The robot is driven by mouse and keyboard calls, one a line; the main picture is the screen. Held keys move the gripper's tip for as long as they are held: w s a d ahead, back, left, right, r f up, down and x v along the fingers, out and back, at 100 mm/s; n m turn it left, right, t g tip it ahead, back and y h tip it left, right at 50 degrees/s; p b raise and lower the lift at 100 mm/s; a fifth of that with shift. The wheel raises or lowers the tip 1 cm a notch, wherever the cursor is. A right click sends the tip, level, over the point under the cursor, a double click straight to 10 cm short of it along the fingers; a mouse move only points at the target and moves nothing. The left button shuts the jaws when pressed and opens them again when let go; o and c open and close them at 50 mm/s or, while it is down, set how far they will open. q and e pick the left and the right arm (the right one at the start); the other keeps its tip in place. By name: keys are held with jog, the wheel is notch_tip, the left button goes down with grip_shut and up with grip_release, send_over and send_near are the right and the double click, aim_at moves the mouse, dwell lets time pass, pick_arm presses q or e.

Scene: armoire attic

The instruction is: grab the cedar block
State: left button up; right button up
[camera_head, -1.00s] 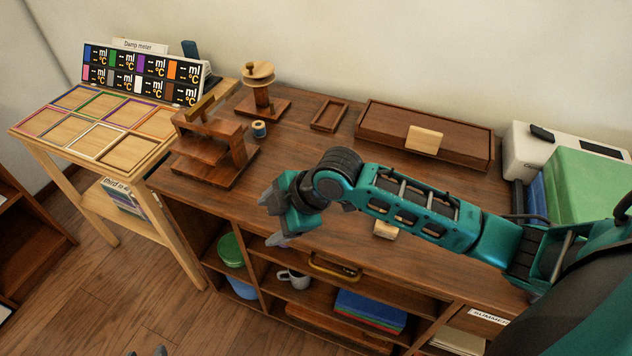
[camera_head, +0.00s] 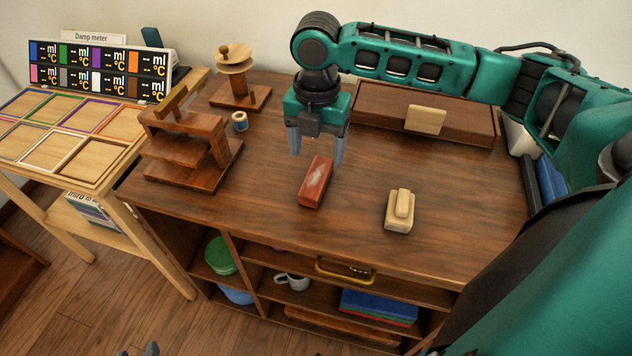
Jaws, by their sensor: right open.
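A reddish-brown block (camera_head: 315,182), which looks like the cedar block, lies on the wooden cabinet top (camera_head: 270,215). It has a pale scuffed patch on its top. My right gripper (camera_head: 317,152) points down with its two fingers apart and nothing between them. Its fingertips are just above and at the far end of the block; whether they straddle it I cannot tell. Small grey tips at the bottom edge (camera_head: 138,350) look like part of my left gripper; the rest is out of frame.
A pale block with a smaller piece on top (camera_head: 399,212) lies to the right. A wooden stand (camera_head: 190,150), a thread spool (camera_head: 240,121) and a round-topped stand (camera_head: 238,82) are at left. A long dark box (camera_head: 465,125) stands behind. The front middle is clear.

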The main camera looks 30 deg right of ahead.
aim_at(317, 175)
jog(key=shift+f+b, duration=0.95)
jog(key=shift+f, duration=2.65)
jog(key=c, duration=1.2)
